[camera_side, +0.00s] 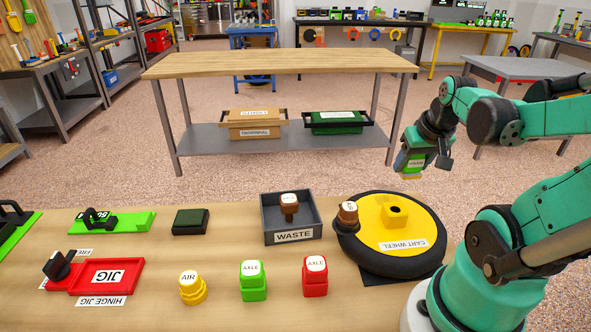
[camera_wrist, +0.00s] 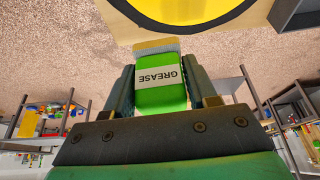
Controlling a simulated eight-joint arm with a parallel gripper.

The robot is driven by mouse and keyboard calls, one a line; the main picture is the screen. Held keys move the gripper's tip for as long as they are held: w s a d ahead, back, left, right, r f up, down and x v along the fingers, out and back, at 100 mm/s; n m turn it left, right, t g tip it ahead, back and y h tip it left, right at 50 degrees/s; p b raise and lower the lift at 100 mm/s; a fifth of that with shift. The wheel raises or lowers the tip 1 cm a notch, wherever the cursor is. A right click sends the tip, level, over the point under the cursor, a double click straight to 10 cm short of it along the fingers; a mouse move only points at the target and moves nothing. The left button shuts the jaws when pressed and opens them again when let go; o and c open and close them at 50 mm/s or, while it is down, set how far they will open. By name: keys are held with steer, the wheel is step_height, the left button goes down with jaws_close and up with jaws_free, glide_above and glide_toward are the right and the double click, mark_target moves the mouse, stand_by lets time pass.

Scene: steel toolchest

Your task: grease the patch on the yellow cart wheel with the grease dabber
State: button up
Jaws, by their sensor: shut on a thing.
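My gripper (camera_side: 412,158) is shut on the grease dabber (camera_wrist: 160,88), a green block labelled GREASE with a pale yellowish pad at its end. The dabber also shows in the side view (camera_side: 411,167), held in the air above and behind the wheel, pad down and clear of it. The cart wheel (camera_side: 420,222) lies flat at the right of the bench, with a black tyre, a yellow face and a CART WHEEL label. A raised yellow square hub with a dark hole (camera_side: 395,214) stands on it. The wheel's edge shows in the wrist view (camera_wrist: 190,8). I cannot make out the patch.
A brown capped piece (camera_side: 347,216) stands at the wheel's left edge. The grey WASTE tray (camera_side: 267,227) holds another brown piece. Yellow AIR (camera_side: 192,289), green AXLE (camera_side: 253,284) and red AXLE (camera_side: 315,280) pieces stand in front. A red jig (camera_side: 118,274) lies left.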

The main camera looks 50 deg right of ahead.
steer(key=shift+r, duration=1.2)
steer(key=w+a+r+n+y, duration=0.1)
steer(key=w+a+n, duration=0.3)
steer(key=w+a, duration=0.4)
steer(key=w+a+r+n+t+y, duration=0.1)
steer(key=w+a+r+n, duration=0.3)
steer(key=w+a, duration=0.4)
steer(key=a+y, duration=0.1)
steer(key=a, duration=0.2)
steer(key=shift+w+a+n, duration=0.2)
steer(key=shift+w+n, duration=0.1)
steer(key=shift+w, duration=0.1)
